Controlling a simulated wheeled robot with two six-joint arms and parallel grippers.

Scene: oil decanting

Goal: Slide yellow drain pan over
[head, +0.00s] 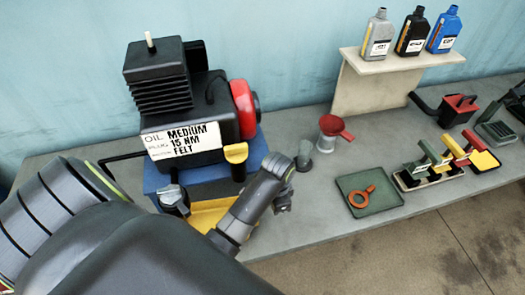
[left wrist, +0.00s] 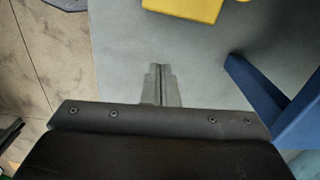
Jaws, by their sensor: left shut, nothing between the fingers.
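The yellow drain pan (head: 208,214) lies on the grey bench under the blue stand (head: 165,180), partly hidden by my left arm. The black engine (head: 185,110) with a red round part and a label sits on the stand. My left gripper (head: 283,206) points down, to the right of the pan. In the left wrist view its fingers (left wrist: 161,85) are shut together and empty. The edge of the pan (left wrist: 185,8) shows at the top there, apart from the fingertips. A blue stand leg (left wrist: 280,110) is on the right. My right gripper is not in view.
A red funnel (head: 331,131) and a small grey cup (head: 304,156) stand to the right of the gripper. A green tray (head: 372,207) with an orange ring tool is further right. Bottles (head: 412,32) stand on a raised shelf. The bench's front edge is close.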

